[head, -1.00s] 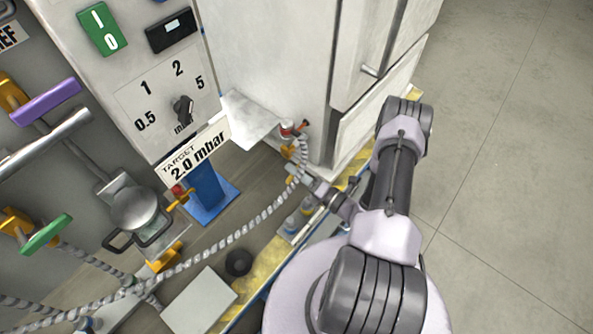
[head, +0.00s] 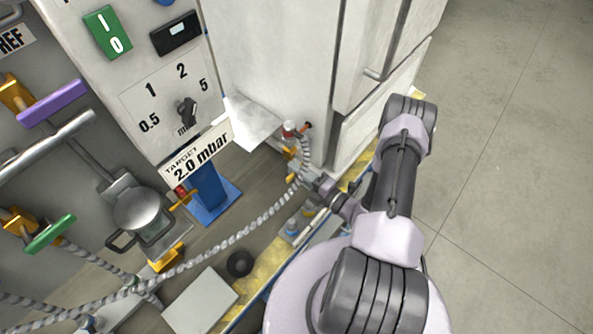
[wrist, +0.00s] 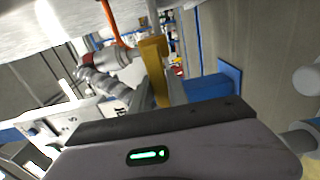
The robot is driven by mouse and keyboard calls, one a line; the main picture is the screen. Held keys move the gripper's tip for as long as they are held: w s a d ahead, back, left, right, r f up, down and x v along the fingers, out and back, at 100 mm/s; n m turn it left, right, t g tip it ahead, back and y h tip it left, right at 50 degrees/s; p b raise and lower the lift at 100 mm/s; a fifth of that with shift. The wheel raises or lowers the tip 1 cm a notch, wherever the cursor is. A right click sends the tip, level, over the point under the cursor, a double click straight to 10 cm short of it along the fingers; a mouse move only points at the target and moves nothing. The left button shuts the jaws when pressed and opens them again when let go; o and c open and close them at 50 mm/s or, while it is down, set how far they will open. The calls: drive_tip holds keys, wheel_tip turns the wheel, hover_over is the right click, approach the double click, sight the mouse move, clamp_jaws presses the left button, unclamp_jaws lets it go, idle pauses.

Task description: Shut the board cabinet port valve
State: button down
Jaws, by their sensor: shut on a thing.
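The board cabinet port valve shows in the wrist view as a metal fitting with a red ring (wrist: 112,57) and a yellow lever (wrist: 154,62). My gripper (wrist: 158,92) is shut on the yellow lever, with one grey finger on each side of it. In the head view the small port with a red and white cap (head: 289,129) sits low beside the white cabinet (head: 275,60), with yellow parts below it. My gripper (head: 303,178) is at these yellow parts, small and partly hidden there. The lever's exact angle cannot be told.
A braided hose (head: 262,217) runs from the port across the floor. A grey shelf plate (head: 250,121) juts out beside the port. A blue stand (head: 210,195) and a black ring (head: 240,263) are to the left. Open floor (head: 500,180) lies to the right.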

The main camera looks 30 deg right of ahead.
drive_tip(key=c, duration=1.3)
unclamp_jaws()
drive_tip(key=p+v, duration=0.3)
drive_tip(key=v, duration=1.4)
drive_tip(key=shift+s+d, duration=0.1)
drive_tip(key=shift+s, duration=0.1)
